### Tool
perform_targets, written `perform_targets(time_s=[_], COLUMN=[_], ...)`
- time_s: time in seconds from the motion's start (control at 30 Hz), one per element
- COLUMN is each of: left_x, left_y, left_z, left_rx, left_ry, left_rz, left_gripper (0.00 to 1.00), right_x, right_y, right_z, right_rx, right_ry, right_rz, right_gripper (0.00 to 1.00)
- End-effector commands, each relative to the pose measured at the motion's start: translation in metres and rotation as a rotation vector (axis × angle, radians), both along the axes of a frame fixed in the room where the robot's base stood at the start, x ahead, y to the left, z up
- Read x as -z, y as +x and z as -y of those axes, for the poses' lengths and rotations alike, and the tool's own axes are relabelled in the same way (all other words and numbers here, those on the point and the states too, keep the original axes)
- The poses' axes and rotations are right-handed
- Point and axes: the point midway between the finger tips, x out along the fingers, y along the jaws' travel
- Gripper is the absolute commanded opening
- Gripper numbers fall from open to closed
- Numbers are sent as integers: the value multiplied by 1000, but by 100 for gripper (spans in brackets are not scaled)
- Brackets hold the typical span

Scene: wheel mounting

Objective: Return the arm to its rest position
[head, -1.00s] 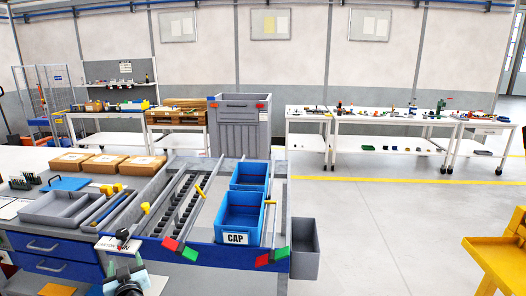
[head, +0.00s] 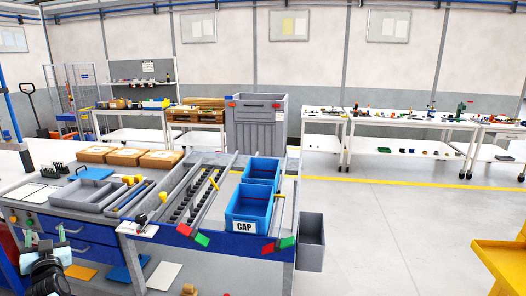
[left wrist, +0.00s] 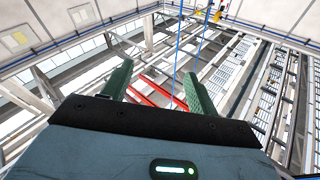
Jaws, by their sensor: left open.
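My left gripper (head: 46,250) is low at the left edge of the head view, in front of the workbench's blue drawers. Its dark wrist is partly cut off by the frame. In the left wrist view the two green fingers (left wrist: 157,78) stand apart with nothing between them. They point up towards the ceiling beams. My right gripper is in neither view.
The workbench holds a grey tray (head: 74,195), several cardboard boxes and a rack with blue CAP bins (head: 246,205). A grey bin (head: 311,242) hangs at its right end. A yellow stand (head: 500,262) is at the right. The floor between is clear.

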Motion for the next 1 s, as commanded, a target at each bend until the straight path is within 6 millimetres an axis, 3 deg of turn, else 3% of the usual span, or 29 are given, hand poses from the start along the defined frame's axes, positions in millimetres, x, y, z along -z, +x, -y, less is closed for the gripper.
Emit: perform_targets(time_s=[0.03, 0.2, 0.4, 0.57, 0.6, 0.87, 1.0], left_x=[-22, -79, -132, -171, -171, -115, -69], left_y=[-14, -49, -82, -105, -106, -81, -71], left_z=[-29, -90, -134, -159, -159, -105, -65], left_rx=[-32, -107, -170, -214, -209, -50, 63], left_ry=[52, 174, 277, 347, 358, 408, 424], left_rz=[0, -1, -1, 0, -12, -161, -265], left_gripper=[59, 59, 59, 59, 59, 59, 59], right_x=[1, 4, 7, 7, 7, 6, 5], right_y=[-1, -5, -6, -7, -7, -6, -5], right_z=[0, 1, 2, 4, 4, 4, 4], right_rx=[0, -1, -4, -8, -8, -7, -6], right_ry=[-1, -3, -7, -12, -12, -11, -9], right_rz=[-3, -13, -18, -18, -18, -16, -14], right_gripper=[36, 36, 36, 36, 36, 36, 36])
